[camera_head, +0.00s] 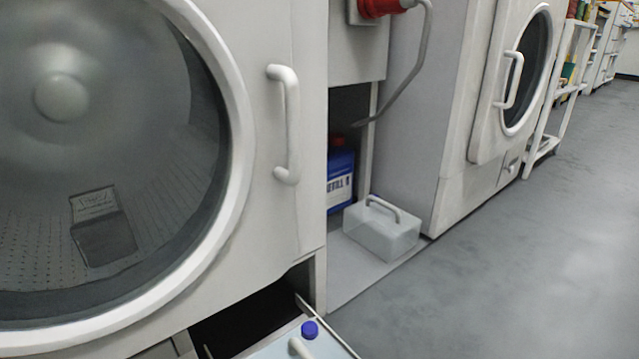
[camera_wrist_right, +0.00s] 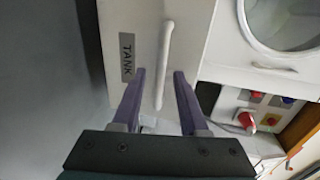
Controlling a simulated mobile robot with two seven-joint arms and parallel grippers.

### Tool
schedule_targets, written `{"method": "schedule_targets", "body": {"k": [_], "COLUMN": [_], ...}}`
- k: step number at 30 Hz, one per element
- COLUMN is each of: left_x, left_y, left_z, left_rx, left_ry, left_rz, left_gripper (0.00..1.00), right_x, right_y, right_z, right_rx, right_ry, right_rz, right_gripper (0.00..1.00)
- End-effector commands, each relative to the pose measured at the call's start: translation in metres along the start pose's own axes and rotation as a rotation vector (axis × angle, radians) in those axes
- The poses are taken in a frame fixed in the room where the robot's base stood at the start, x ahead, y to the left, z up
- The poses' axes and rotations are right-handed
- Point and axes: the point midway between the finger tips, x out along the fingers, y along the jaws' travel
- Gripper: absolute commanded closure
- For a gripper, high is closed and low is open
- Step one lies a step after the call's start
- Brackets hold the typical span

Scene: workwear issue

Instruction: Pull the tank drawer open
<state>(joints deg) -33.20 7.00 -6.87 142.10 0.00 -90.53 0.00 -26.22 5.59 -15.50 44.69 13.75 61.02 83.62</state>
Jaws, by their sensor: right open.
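The tank drawer shows in the right wrist view as a pale front panel with a grey TANK label (camera_wrist_right: 127,57) and a long white bar handle (camera_wrist_right: 164,62). My right gripper (camera_wrist_right: 160,75) is open, with its two purple fingers on either side of the handle. Whether either finger touches the handle cannot be told. In the head view the drawer stands partly out at the bottom edge, with its thin side rim (camera_head: 329,326) in view. A pale tank (camera_head: 275,348) with a blue cap (camera_head: 309,329) sits in it. My left gripper is not in view.
A large machine with a round glass door (camera_head: 110,150) and white door handle (camera_head: 286,125) stands above the drawer. A blue refill bottle (camera_head: 341,180) and a translucent box (camera_head: 382,232) stand to its right. The grey floor (camera_head: 520,260) at right is clear.

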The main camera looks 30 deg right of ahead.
Motion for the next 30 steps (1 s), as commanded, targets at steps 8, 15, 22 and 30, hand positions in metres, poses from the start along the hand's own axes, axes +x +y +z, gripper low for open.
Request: {"method": "schedule_targets", "body": {"k": [8, 15, 22, 30], "left_x": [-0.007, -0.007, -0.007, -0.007], "left_y": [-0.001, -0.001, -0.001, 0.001], "left_z": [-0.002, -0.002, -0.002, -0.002], "left_rx": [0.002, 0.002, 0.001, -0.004], "left_ry": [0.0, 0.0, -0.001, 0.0], "left_rz": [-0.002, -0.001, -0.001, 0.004], "left_gripper": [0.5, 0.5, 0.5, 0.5], "right_x": [-0.044, -0.087, -0.1, -0.1], "right_y": [0.0, 0.001, 0.0, 0.0], "right_z": [0.0, 0.0, 0.0, 0.0], "right_rx": [-0.001, 0.0, 0.0, 0.0], "right_ry": [0.0, 0.0, -0.001, 0.0], "right_rz": [0.007, 0.004, 0.001, 0.001], "right_gripper": [0.57, 0.57, 0.57, 0.57]}}
